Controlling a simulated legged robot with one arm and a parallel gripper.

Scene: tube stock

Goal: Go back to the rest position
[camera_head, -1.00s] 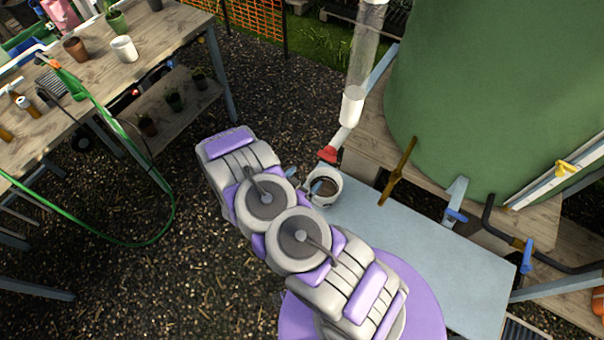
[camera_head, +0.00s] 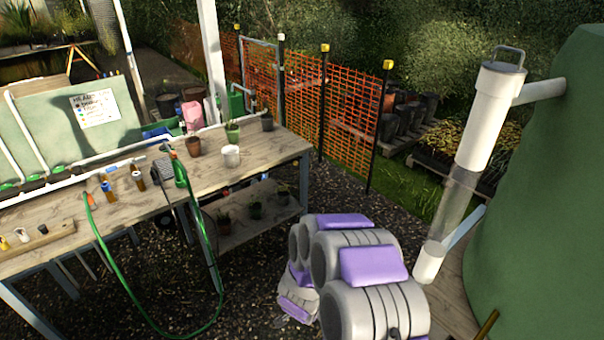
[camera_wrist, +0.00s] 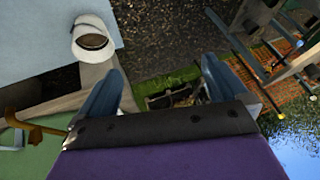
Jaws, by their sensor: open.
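My gripper (camera_wrist: 165,88) shows in the wrist view with its two blue-grey fingers spread apart. Nothing is between the fingers; gravel and a strip of grass show beyond them. In the head view only my folded grey and purple arm shows, low and right of the middle, and the gripper itself cannot be made out there.
A wooden bench (camera_head: 262,158) with pots, bottles and a green hose (camera_head: 100,262) stands at left. A green tank (camera_head: 545,190) and a white-and-clear pipe (camera_head: 490,110) stand at right. Orange mesh fencing (camera_head: 345,120) runs behind. Gravel (camera_head: 255,275) lies open between bench and tank.

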